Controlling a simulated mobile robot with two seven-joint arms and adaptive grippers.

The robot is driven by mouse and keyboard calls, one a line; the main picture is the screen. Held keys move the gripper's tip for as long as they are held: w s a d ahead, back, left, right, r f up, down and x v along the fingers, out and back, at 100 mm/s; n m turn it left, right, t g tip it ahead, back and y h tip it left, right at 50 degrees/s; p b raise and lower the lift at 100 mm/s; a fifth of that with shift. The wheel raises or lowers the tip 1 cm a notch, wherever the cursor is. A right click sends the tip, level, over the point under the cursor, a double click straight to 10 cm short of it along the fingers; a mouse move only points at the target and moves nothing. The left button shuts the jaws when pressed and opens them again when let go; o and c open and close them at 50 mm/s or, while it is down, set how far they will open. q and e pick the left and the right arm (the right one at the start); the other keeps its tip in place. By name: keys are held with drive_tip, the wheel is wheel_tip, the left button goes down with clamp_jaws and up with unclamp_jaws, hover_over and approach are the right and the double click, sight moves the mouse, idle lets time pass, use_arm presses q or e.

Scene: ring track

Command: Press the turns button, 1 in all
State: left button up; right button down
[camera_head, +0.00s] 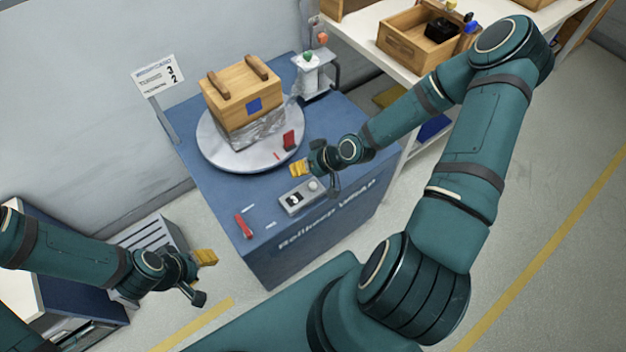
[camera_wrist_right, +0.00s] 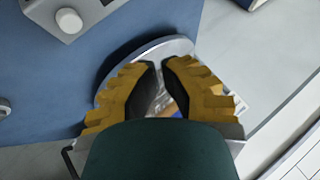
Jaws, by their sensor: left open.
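A small grey control box (camera_head: 301,197) with a dark display and a round pale button (camera_head: 313,186) lies on the blue machine top, near its front edge. The round button (camera_wrist_right: 68,20) also shows at the upper left of the right wrist view. My right gripper (camera_head: 299,170) is above the machine top, just behind the box and apart from it. Its yellow fingers (camera_wrist_right: 161,64) nearly meet at the tips, with nothing held. My left gripper (camera_head: 206,258) is open and empty, left of the machine and away from the box.
A wooden box with two handles (camera_head: 240,95), partly film-wrapped, stands on the round turntable (camera_head: 215,150). A red lever (camera_head: 244,226) is at the front left. A post with green and red buttons (camera_head: 309,58) stands behind. A white sign (camera_head: 158,75) shows 3 and 2.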

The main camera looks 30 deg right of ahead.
drive_tip(key=d, duration=0.1)
drive_tip(key=d+r, duration=0.1)
drive_tip(key=shift+w+d+t, duration=0.25)
drive_tip(key=shift+d+t, duration=0.05)
drive_tip(key=shift+d, duration=0.05)
drive_tip(key=shift+f, duration=0.2)
drive_tip(key=b, duration=0.6)
hover_over(309, 186)
wheel_tip(309, 186, down, 7)
drive_tip(key=shift+f, duration=0.1)
drive_tip(key=shift+f+b, duration=0.65)
drive_tip(key=shift+f, duration=0.05)
drive_tip(key=shift+f, duration=0.15)
idle(0.4)
drive_tip(key=shift+f, duration=0.25)
